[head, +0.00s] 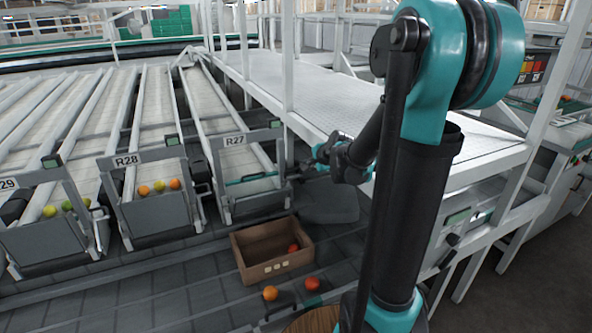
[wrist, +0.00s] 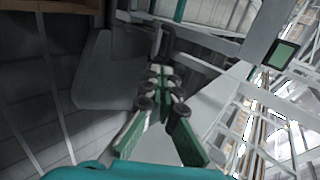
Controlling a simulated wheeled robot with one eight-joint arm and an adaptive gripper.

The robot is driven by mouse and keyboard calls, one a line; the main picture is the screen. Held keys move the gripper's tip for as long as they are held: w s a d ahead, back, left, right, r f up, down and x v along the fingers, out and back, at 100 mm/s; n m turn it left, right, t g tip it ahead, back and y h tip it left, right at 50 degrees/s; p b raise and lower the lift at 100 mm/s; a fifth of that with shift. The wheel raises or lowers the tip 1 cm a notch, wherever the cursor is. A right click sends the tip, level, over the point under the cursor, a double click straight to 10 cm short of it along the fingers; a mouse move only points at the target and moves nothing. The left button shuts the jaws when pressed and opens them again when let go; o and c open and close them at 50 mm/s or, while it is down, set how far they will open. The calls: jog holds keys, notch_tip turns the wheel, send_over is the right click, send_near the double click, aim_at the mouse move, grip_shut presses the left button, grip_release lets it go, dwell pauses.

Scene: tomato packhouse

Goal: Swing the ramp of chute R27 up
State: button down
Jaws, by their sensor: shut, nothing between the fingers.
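Chute R27 (head: 235,141) stands left of centre in the head view, its label on the crossbar. Its pale sloping bed (head: 215,110) runs down to a grey front panel (head: 252,203), with a teal bar (head: 250,177) across the mouth. No fruit shows in it. Which part is the hinged ramp is not clear. My gripper (head: 295,175) is at the right side of the chute's front end, near the teal bar's end; contact cannot be told. In the wrist view my gripper (wrist: 160,69) is shut and empty, its tips near a dark upright part.
A brown box (head: 273,262) with red fruit stands on the floor before R27, with an orange fruit (head: 270,293) and a red fruit (head: 312,283) loose nearby. A grey slab (head: 330,205) lies right of the chute. Chute R28 (head: 155,215) is left; a white table (head: 330,95) flanks the right.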

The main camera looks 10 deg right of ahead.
send_near(296, 169)
jog(key=w+a+f, duration=0.2)
jog(key=w+f, duration=0.1)
jog(key=f, duration=0.1)
jog(key=shift+w+a+f, duration=0.1)
jog(key=shift+w+a, duration=0.05)
jog(key=shift+w, duration=0.2)
jog(key=shift+w+a+f, duration=0.15)
jog(key=shift+w, duration=0.2)
jog(key=shift+w+a, duration=0.1)
jog(key=shift+w, duration=0.15)
